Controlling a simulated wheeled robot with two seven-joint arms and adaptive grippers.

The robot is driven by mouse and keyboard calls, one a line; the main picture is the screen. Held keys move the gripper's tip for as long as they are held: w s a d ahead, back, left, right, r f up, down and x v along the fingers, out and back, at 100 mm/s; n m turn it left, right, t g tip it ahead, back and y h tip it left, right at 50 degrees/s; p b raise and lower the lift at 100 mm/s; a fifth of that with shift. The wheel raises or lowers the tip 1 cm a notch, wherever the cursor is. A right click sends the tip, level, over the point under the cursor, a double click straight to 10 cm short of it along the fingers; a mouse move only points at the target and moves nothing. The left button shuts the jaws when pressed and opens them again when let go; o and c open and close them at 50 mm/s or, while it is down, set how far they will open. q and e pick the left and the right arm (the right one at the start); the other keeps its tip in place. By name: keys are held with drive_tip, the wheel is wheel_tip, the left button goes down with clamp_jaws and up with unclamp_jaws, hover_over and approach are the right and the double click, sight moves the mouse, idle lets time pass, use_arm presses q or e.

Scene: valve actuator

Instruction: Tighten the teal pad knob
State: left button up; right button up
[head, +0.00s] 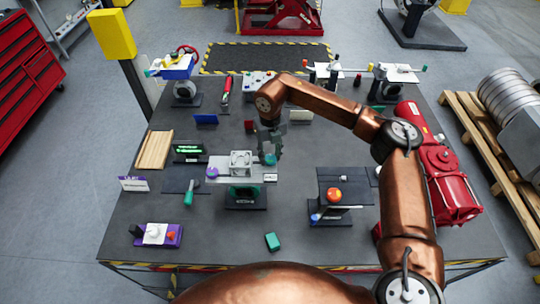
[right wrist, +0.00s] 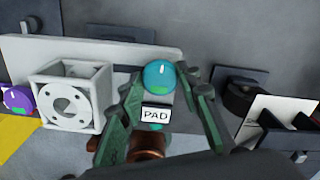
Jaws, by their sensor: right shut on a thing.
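The teal pad knob (right wrist: 159,76) sits on the right part of a pale plate, with a white label (right wrist: 156,114) reading PAD just in front of it. In the head view the teal knob (head: 270,159) is partly hidden by my right gripper (head: 271,150). In the right wrist view the green fingers of my right gripper (right wrist: 160,80) stand on either side of the knob and are shut on it. A purple knob (right wrist: 16,98) is at the left end of the plate, with a grey square housing (right wrist: 75,97) between the knobs. My left gripper is not in view.
An orange-topped button stand (head: 334,195) is to the right, and a green block (head: 272,242) lies in front. A red machine (head: 437,180) fills the right edge. Front middle is mostly clear.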

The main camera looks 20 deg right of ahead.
sight(271, 158)
drive_tip(key=o, duration=0.8)
drive_tip(key=shift+r, duration=0.2)
drive_tip(key=o, duration=0.4)
drive_tip(key=shift+d, duration=0.1)
drive_tip(key=shift+c, duration=0.2)
drive_tip(key=shift+f, duration=0.1)
wheel_tip(271, 158, up, 12)
